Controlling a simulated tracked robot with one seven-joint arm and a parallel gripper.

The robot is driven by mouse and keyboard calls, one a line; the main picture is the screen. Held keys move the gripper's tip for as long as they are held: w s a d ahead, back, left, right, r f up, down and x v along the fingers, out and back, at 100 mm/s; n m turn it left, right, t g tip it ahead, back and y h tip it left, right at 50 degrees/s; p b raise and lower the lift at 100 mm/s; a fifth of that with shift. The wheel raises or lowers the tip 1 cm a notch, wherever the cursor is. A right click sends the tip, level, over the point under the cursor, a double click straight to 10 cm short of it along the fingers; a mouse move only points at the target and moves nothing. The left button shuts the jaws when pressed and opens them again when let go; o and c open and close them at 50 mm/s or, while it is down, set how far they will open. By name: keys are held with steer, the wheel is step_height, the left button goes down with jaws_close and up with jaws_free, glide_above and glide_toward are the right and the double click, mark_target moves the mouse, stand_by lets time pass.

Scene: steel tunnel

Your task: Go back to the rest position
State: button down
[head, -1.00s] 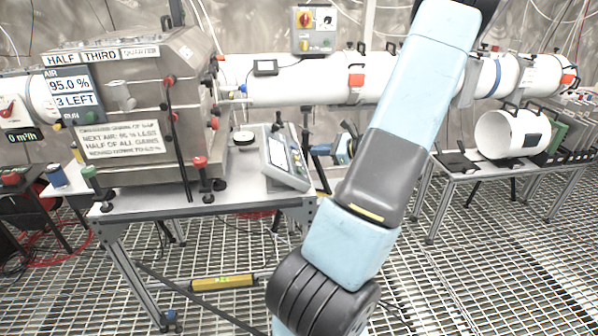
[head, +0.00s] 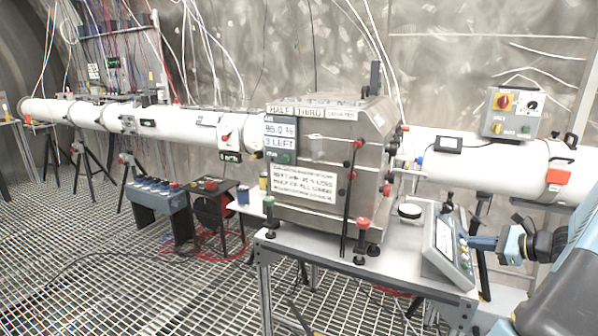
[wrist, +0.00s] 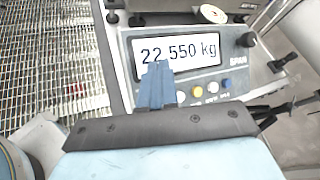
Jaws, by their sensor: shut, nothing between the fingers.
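My gripper (head: 472,242) is at the right of the head view, its blue fingers together and empty. Its tips are beside the right edge of a tilted grey console (head: 447,248) with a screen and coloured buttons. In the wrist view, the fingers (wrist: 157,68) overlap the lower left of the console's screen (wrist: 176,52), which reads 22.550 kg. I cannot tell whether the tips touch the console. My pale blue arm fills the lower right corner of the head view.
The console stands on a metal table (head: 335,268) beside a large steel box (head: 325,165) with knobs and labels. A long white tube (head: 480,170) runs behind it. A blue button box (head: 157,195) stands left.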

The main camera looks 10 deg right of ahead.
steer(key=s+a+r+n+g+h, duration=0.15)
steer(key=a+r+n+g, duration=0.35)
steer(key=a, duration=0.6)
steer(key=s+a+r+n+g, duration=0.25)
steer(key=a+r+n, duration=0.25)
steer(key=a+n, duration=0.5)
steer(key=s+a+r+n+t+h, duration=0.2)
steer(key=s+a+r+n+h, duration=0.3)
steer(key=s+a+r+n, duration=0.4)
steer(key=s+a+r, duration=0.1)
steer(key=s+a, duration=0.1)
steer(key=s, duration=0.2)
steer(key=shift+s+r+n+h, duration=0.3)
steer(key=shift+s+h, duration=0.05)
steer(key=shift+s, duration=0.05)
